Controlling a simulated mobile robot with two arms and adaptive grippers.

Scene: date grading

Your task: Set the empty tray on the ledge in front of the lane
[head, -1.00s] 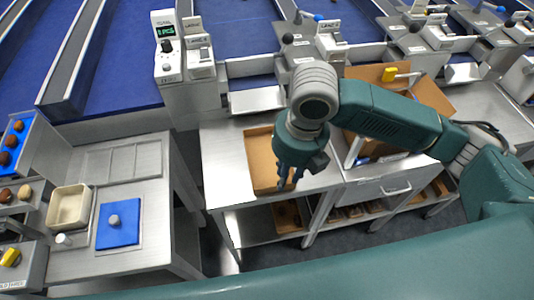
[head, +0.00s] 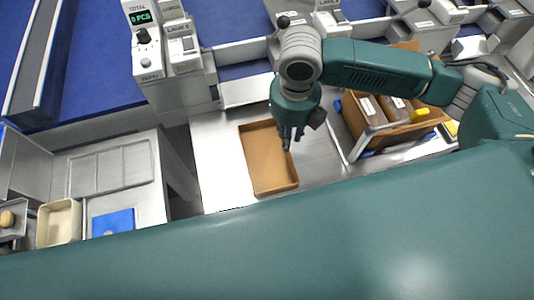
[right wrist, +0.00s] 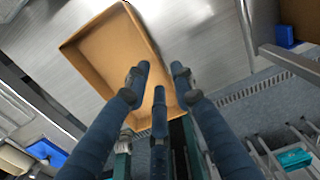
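The empty tray (head: 262,165), a shallow brown open box, lies on the metal table. My right gripper (head: 288,145) points down at the tray's right long side, hiding part of that edge. In the right wrist view the tray (right wrist: 110,55) lies beyond the open fingers (right wrist: 160,76), with its long wall running between the fingertips. The gripper holds nothing; I cannot tell whether the fingers touch the wall. The pale ledge (head: 250,91) runs behind the table, before the blue lane (head: 238,25). My left gripper is out of view.
Counter units (head: 160,50) stand left of the ledge. A larger brown box (head: 351,113) with packages stands right of the tray. A beige bin (head: 59,225) and a blue pad (head: 113,222) are on the left bench. Bare table lies left of the tray.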

